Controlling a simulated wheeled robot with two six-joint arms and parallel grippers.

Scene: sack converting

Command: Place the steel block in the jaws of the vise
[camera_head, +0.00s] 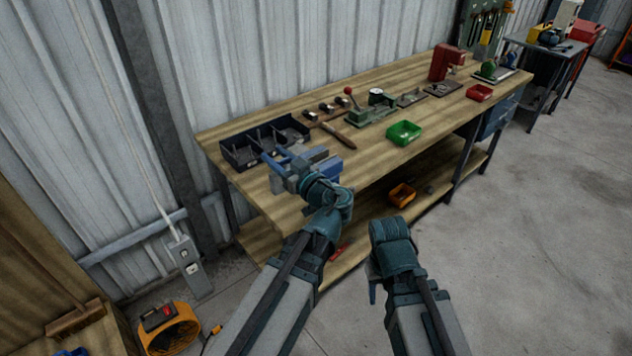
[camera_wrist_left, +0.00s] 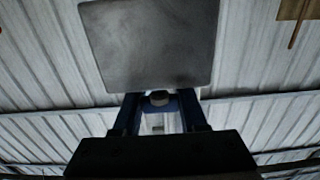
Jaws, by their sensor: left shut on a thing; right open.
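My left gripper (camera_head: 278,163) is over the left end of the wooden workbench, with its blue fingers towards the wall. It is shut on the steel block (camera_wrist_left: 150,45), a flat grey square that fills the top middle of the left wrist view, beyond the fingers. In the head view the block is hard to tell from the grey parts around the gripper. A blue body, seemingly the vise (camera_head: 329,170), shows just right of the gripper and is partly hidden by it. Whether block and vise touch cannot be told. My right gripper (camera_head: 373,291) hangs low in front of the bench, mostly hidden by its wrist.
A black divided tray (camera_head: 243,158) lies left of my left gripper on the workbench (camera_head: 218,133). A green bin (camera_head: 404,132), a green machine (camera_head: 368,112) and a red press (camera_head: 445,65) stand to the right.

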